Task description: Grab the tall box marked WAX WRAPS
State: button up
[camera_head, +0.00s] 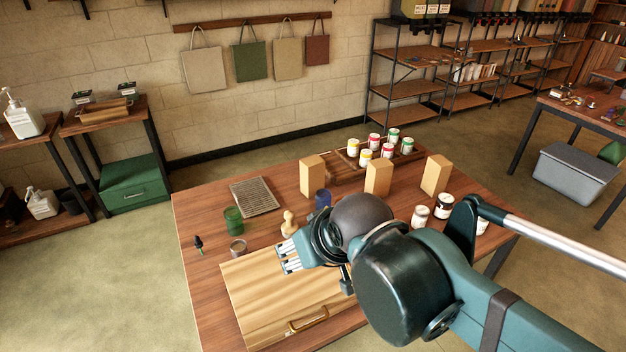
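Three tall tan boxes stand upright on the wooden table (205,296): a left one (312,176), a middle one (378,178) and a right one (435,175). No writing is legible on any of them, so I cannot tell which is marked WAX WRAPS. My gripper (289,257) is low over the pale wooden case at the front of the table, nearer the camera than the boxes and apart from them. Its fingers point left. Whether they are open or shut is unclear. My arm reaches in from the lower right and hides part of the table.
The pale wooden case (250,290) has a handle. Around it are a stamp-like wooden piece (289,224), a green jar (233,217), a small tin (238,251), a dark dropper bottle (198,244), a slatted rack (254,197) and a blue jar (322,198). Several paint cans (387,150) stand behind.

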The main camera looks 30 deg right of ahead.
jog(key=shift+o, duration=0.4)
jog(key=shift+r, duration=0.1)
dwell(0.3)
jog(key=w+d+r+n+g+h+p, duration=0.15)
jog(key=w+d+r+n, duration=0.25)
jog(key=w+r, duration=0.75)
jog(key=w+d+r+n+g+p, duration=0.1)
jog(key=w+d+n, duration=0.2)
jog(key=w, duration=0.3)
jog(key=w+d+r+n+g+h+p, duration=0.1)
jog(key=w+d+n, duration=0.15)
jog(key=w, duration=0.45)
jog(key=w+d+r+n+p, duration=0.1)
jog(key=w+d+r+n, duration=0.1)
jog(key=w+d, duration=0.3)
jog(key=n+g+h+p, duration=0.2)
jog(key=n+g+p, duration=0.1)
jog(key=n, duration=0.5)
send_over(311, 161)
notch_tip(311, 161, down, 10)
notch_tip(311, 161, down, 19)
jog(key=shift+w+f, duration=0.15)
jog(key=shift+f, duration=0.4)
